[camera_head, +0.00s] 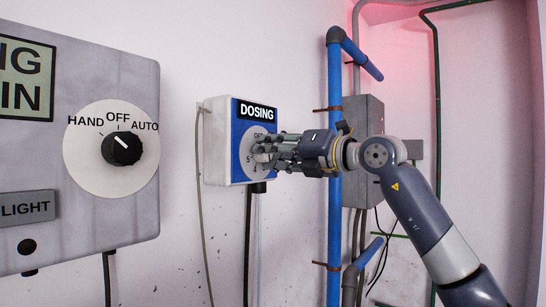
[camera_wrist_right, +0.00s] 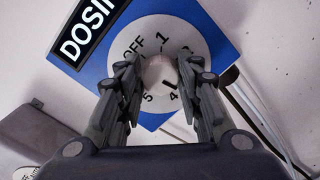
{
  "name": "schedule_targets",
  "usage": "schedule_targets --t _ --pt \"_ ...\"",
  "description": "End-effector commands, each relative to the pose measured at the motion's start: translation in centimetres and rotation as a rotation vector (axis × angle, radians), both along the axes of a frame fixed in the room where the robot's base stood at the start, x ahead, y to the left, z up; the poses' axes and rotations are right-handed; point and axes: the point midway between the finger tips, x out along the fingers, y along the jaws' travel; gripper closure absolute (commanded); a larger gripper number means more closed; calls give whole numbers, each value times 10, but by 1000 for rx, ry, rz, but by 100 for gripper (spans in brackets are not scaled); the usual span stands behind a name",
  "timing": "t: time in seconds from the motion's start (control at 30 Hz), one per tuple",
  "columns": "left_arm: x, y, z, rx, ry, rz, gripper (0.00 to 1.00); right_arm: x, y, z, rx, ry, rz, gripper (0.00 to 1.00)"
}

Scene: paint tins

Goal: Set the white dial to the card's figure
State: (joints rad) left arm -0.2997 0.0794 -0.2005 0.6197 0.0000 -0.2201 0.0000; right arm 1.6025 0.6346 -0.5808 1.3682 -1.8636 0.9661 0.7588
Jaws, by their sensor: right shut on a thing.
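The white dial's round knob (camera_wrist_right: 160,72) sits on a pale round scale plate (camera_wrist_right: 150,28) on a blue panel marked DOSING. The wrist view shows OFF, 1, 4 and 5 on the scale; the fingers hide the other figures. A short dark mark shows at the knob's lower right, near the 4, but I cannot read the setting surely. My right gripper (camera_wrist_right: 160,85) is shut on the knob, one finger each side. In the head view the right gripper (camera_head: 266,150) reaches the dial from the right and covers much of it. No card with a figure is recognisable. My left gripper is out of view.
The DOSING box (camera_head: 216,145) hangs on the white wall. A grey panel (camera_head: 75,70) with a black HAND/OFF/AUTO knob (camera_head: 121,148) is at the left. A blue pipe (camera_head: 335,90) and a grey box (camera_head: 368,112) stand behind my right wrist.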

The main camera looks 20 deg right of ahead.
Motion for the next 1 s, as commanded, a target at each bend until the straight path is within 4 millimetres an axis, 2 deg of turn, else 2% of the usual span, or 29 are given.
schedule_targets --t 0.5,1.0 --pt "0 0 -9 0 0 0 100 1 0 -2 336 268 2 91" --pt "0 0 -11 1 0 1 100 1 0 -2 457 364 0 91"
